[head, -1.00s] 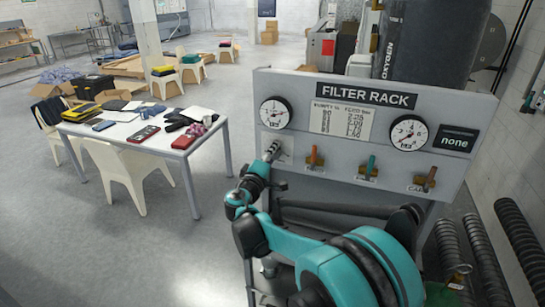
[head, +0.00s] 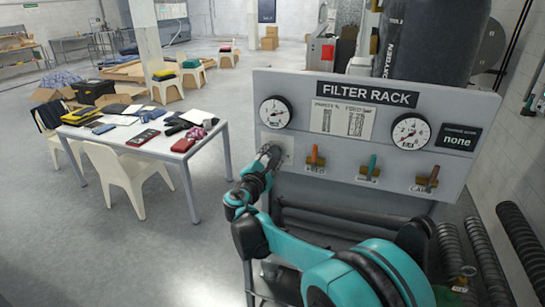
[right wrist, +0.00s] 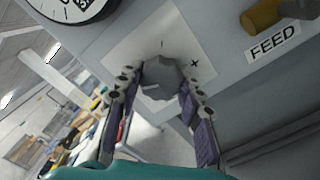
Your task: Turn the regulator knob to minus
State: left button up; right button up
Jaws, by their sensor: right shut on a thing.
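The regulator knob (right wrist: 161,78) is a grey round knob on a pale square plate (right wrist: 190,45) with a plus mark to its right and a tick above it. My right gripper (right wrist: 160,90) has a finger on each side of the knob and is shut on it. A light pointer line shows on the knob's lower left. In the head view my right gripper (head: 270,154) is at the left end of the filter rack panel (head: 300,87) and hides most of the knob. The minus mark is not visible. My left gripper is not in view.
A gauge (head: 276,112) sits above the knob, and a handle marked FEED (head: 315,158) is close to its right. More handles and a second gauge (head: 410,131) are further right. A white table (head: 185,146) and chairs stand to the left.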

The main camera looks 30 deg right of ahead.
jog(key=n, duration=0.3)
jog(key=shift+f+n, duration=0.1)
jog(key=shift+n, duration=0.2)
jog(key=n, duration=0.3)
jog(key=shift+s+n+b, duration=0.1)
jog(key=shift+n+b, duration=0.2)
jog(key=shift+b, duration=0.1)
jog(key=n, duration=0.6)
jog(key=shift+s+d, duration=0.1)
jog(key=shift+n, duration=0.3)
jog(key=o, duration=1.2)
jog(key=v, duration=1.2)
